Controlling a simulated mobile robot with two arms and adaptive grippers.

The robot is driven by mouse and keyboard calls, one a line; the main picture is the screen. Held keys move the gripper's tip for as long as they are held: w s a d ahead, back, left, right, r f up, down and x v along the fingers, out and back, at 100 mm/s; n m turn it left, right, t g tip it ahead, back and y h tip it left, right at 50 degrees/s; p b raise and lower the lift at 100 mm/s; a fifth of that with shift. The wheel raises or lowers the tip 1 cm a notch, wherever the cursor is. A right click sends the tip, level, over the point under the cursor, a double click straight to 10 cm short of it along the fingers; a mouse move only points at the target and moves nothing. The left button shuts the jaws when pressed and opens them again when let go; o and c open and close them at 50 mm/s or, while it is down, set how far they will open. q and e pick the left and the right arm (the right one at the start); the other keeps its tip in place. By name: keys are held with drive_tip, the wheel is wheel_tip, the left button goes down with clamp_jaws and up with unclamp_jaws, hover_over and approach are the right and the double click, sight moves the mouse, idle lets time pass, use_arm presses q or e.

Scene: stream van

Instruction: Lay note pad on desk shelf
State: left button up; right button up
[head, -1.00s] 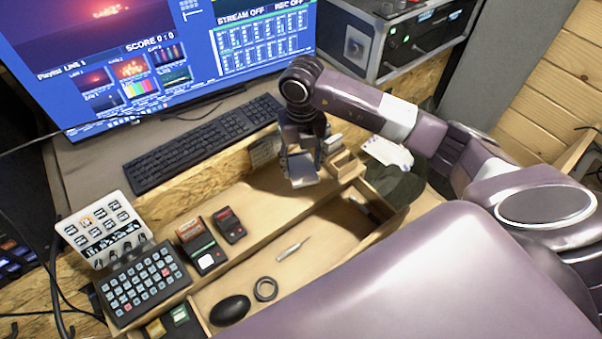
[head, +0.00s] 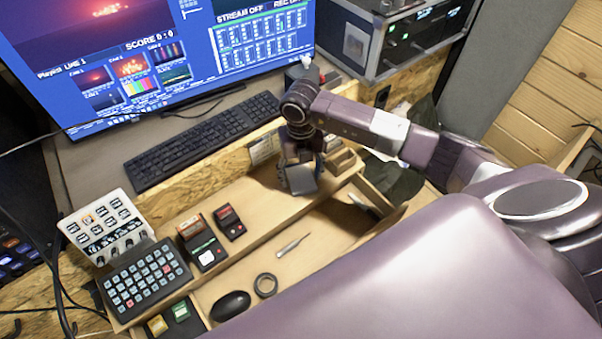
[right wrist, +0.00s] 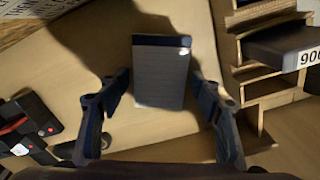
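The note pad (head: 299,179) is a small grey block at the right part of the wooden desk shelf (head: 258,202). In the right wrist view the note pad (right wrist: 161,72) shows a broad grey face with a dark strip along its top. My right gripper (right wrist: 162,82) has one finger on either side of it, spread a little wider than the pad, with narrow gaps at both edges. In the head view the right gripper (head: 303,160) is directly over the pad. Whether the pad rests fully flat is hard to tell. My left gripper is not in view.
Small wooden compartments (head: 343,160) stand just right of the pad. The keyboard (head: 205,140) lies behind. Two card-like devices (head: 203,243) and a keypad (head: 145,281) are to the left. A pen-like tool (head: 292,246), a ring (head: 265,285) and a mouse (head: 231,306) lie in front.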

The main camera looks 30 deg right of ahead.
sight(301, 178)
drive_tip(key=shift+o, duration=0.3)
drive_tip(key=shift+r, duration=0.1)
drive_tip(key=shift+r, duration=0.2)
wheel_tip(301, 178, up, 12)
drive_tip(key=b, duration=0.2)
drive_tip(key=shift+b, duration=0.4)
drive_tip(key=shift+f, duration=0.15)
